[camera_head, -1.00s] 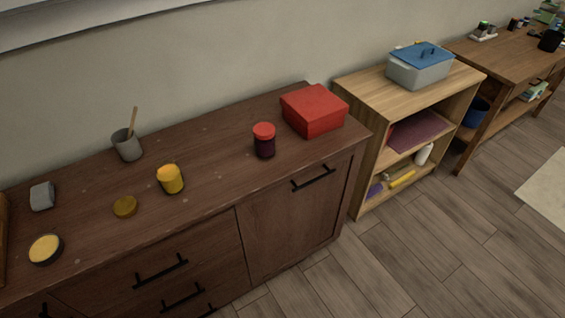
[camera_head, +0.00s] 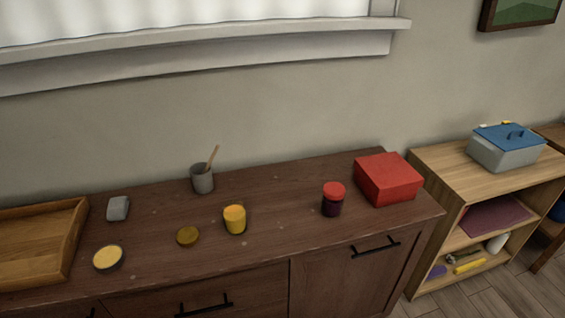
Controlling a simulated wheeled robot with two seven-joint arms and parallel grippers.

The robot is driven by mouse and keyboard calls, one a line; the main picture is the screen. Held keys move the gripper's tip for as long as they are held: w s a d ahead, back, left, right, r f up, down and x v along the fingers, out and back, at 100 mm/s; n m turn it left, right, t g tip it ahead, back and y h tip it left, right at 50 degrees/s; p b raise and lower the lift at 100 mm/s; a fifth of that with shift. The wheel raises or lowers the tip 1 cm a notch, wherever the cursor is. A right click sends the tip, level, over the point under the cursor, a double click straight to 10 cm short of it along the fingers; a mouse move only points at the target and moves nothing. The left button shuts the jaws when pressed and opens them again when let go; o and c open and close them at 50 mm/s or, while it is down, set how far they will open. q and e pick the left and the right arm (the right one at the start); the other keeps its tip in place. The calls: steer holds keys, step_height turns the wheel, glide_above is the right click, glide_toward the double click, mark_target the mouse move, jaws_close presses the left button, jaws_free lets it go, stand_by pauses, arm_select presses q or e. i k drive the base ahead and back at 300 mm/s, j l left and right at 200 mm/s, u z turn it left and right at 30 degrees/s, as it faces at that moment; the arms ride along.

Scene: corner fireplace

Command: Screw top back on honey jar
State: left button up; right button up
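A yellow honey jar (camera_head: 235,220) stands upright on the dark wooden cabinet, around the middle of the view. A round golden-brown lid (camera_head: 187,236) lies flat on the cabinet top to the left of the jar, apart from it. A second jar (camera_head: 332,200), dark with a red lid on, stands further right. Neither of my grippers shows in the head view.
The dark cabinet top (camera_head: 285,217) also holds a grey cup (camera_head: 202,180) with a wooden stick, a grey block (camera_head: 118,208), a round yellow-topped tin (camera_head: 108,258), a wooden tray (camera_head: 30,270) and a red box (camera_head: 388,178). A shelf unit (camera_head: 440,168) stands at right.

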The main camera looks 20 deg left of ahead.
mark_target(234, 213)
steer(key=u, duration=1.4)
steer(key=i+l+u, duration=0.2)
steer(key=l, duration=0.85)
steer(key=l+u, duration=0.25)
steer(key=l, duration=0.85)
